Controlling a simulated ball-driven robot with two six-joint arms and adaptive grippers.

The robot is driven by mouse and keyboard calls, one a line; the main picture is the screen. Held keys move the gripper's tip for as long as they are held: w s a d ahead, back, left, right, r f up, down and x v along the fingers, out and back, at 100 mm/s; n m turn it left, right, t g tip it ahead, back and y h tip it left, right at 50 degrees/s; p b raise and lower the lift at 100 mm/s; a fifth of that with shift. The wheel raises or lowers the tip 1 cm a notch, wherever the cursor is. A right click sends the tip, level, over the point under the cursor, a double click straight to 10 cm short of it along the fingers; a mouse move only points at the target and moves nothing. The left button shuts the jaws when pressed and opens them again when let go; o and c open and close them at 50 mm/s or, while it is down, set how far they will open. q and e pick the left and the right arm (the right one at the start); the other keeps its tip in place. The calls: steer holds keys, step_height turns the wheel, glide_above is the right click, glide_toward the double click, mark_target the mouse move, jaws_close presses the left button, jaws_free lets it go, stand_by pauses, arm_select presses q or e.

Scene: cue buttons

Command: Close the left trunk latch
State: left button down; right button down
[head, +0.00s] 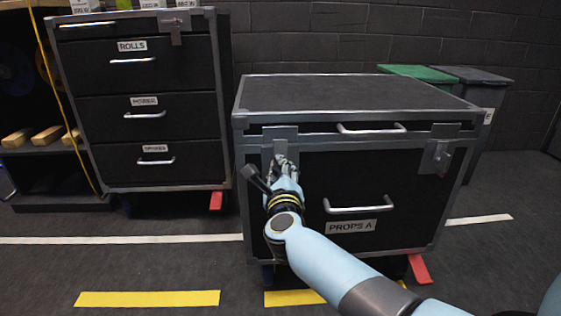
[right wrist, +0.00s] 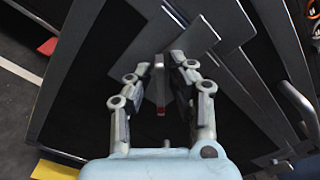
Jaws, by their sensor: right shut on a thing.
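The black trunk (head: 345,93) with metal edges and a PROPS A label stands in the middle of the head view. Its left latch (head: 280,140) is a grey metal plate at the upper left of the front face. My right gripper (head: 281,162) is at this latch, its fingers covering the lower part. In the right wrist view, the latch's thin lever with a red end (right wrist: 160,85) lies between the fingers of the gripper (right wrist: 168,68), which is shut on it. The right latch (head: 437,157) hangs on the front right. My left gripper is out of view.
A thin dark gap shows under the trunk lid beside the upper handle (head: 371,128). A drawer cabinet (head: 148,78) stands to the left, with floor between it and the trunk. Green and grey bins (head: 418,73) stand behind right. The lower handle (head: 357,205) sticks out near my right arm.

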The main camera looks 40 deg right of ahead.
steer(key=n+p, duration=0.2)
steer(key=n, duration=0.2)
steer(key=shift+a+r+n+p, duration=0.1)
steer(key=shift+a+n+p, duration=0.05)
steer(key=shift+n+p, duration=0.2)
steer(key=n+p, duration=0.1)
steer(key=n, duration=0.2)
steer(key=shift+f+p, duration=0.2)
steer(key=shift+p, duration=0.15)
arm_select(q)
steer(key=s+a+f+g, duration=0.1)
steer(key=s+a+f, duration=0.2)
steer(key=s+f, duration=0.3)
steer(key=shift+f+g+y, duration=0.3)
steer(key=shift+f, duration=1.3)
arm_select(e)
steer(key=shift+f+n, duration=0.15)
steer(key=shift+n, duration=0.6)
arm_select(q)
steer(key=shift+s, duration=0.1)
arm_select(e)
steer(key=c, duration=1.4)
jaws_free()
steer(key=shift+c, duration=0.2)
steer(key=v, duration=1.2)
